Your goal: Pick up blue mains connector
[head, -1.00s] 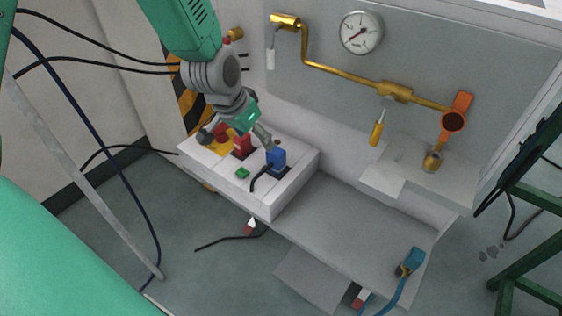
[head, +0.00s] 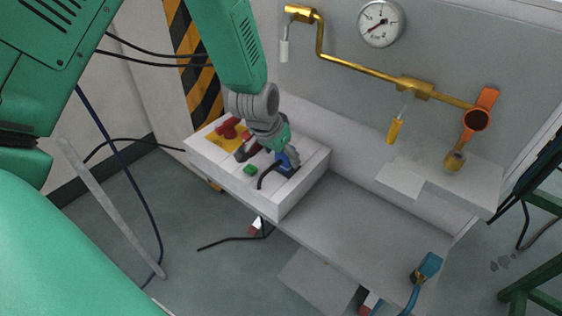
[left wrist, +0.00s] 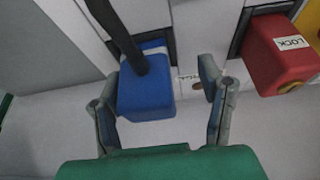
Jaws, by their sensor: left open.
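A blue connector (head: 289,163) with a black cable sits in a socket on top of the white box. My left gripper (head: 268,152) is directly over it and hides part of it in the head view. In the left wrist view the blue connector (left wrist: 147,98) lies between the two open fingers of my left gripper (left wrist: 158,88). It is close to the left finger, with a clear gap to the right finger. Whether the left finger touches it cannot be told. A second blue connector (head: 428,265) with a blue cable is at the right end of the low shelf. My right gripper is not in view.
A red block marked LOCK (left wrist: 283,52) stands to the right in the wrist view. The white box (head: 277,203) also has a green button (head: 250,169) and a red knob (head: 229,127). A brass pipe (head: 350,67) and gauge (head: 381,23) are behind. The grey shelf (head: 350,220) is mostly clear.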

